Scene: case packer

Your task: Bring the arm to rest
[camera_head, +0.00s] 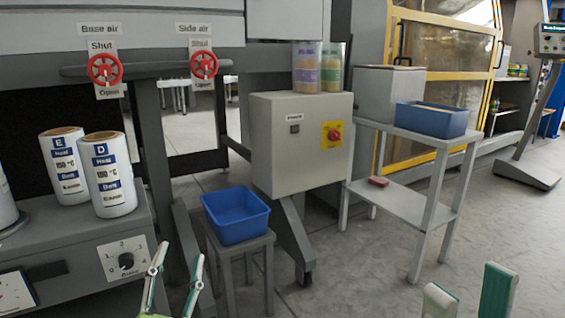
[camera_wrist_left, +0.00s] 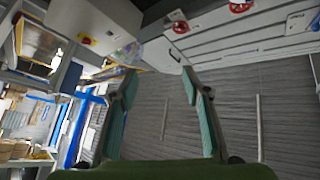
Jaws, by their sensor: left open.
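My left gripper (camera_head: 177,262) is at the bottom of the head view, left of centre. Its two green-lined fingers stand apart with nothing between them. In the left wrist view the same gripper (camera_wrist_left: 160,75) shows open and empty, with the machine front and its red valves beyond. My right gripper (camera_head: 468,290) shows at the bottom right of the head view, only its two fingertips in the picture. They stand apart, and no object shows between them. The rest of the right gripper is cut off.
A blue bin (camera_head: 236,216) stands on a small stool just right of my left gripper. White rolls (camera_head: 109,175) stand on the machine ledge at left. A grey cabinet (camera_head: 301,150) and a side table (camera_head: 405,203) with a blue tray (camera_head: 431,121) stand behind.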

